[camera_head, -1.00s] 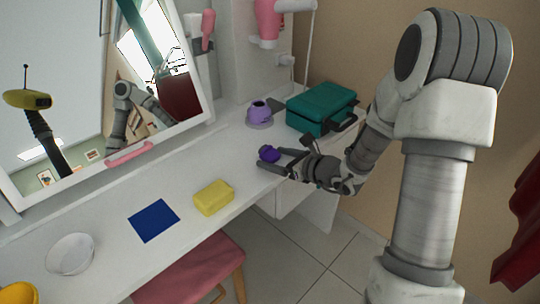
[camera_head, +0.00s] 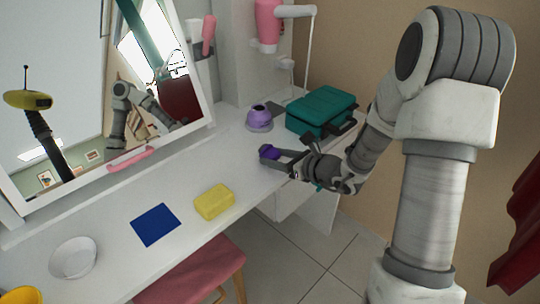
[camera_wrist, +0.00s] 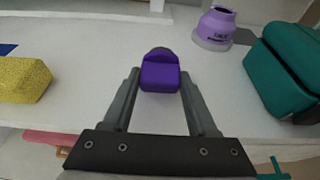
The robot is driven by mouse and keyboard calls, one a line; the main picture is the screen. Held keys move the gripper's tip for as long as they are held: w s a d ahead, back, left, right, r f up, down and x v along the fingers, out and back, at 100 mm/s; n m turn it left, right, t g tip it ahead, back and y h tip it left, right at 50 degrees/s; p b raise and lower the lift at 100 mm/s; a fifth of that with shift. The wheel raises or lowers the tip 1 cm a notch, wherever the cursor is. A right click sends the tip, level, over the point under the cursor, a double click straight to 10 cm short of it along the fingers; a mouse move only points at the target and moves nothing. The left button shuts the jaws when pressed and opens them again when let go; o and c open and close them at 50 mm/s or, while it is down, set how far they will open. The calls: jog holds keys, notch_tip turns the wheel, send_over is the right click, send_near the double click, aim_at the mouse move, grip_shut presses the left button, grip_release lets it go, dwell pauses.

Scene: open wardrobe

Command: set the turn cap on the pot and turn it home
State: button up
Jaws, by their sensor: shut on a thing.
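The turn cap is a dark purple piece with a raised grip; it shows in the head view (camera_head: 270,153) near the front edge of the white counter and in the middle of the wrist view (camera_wrist: 160,78). My gripper (camera_head: 266,155) is shut on the cap, one finger on each side of it; its fingers also show in the wrist view (camera_wrist: 160,72). I cannot tell whether the cap touches the counter. The lilac pot (camera_head: 259,119) stands upright farther back, apart from my gripper; it shows at the top right of the wrist view (camera_wrist: 218,21).
A teal case (camera_head: 320,112) stands right of the pot. A dark flat object (camera_head: 288,100) lies behind it. A yellow sponge-like block (camera_head: 214,202), blue square (camera_head: 155,224) and white bowl (camera_head: 73,257) lie left along the counter. The mirror (camera_head: 110,100) leans behind. Counter between cap and pot is clear.

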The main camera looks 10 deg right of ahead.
aim_at(276, 156)
jog(key=shift+r+p, duration=1.7)
jog(key=shift+r, duration=0.95)
jog(key=shift+r, duration=0.1)
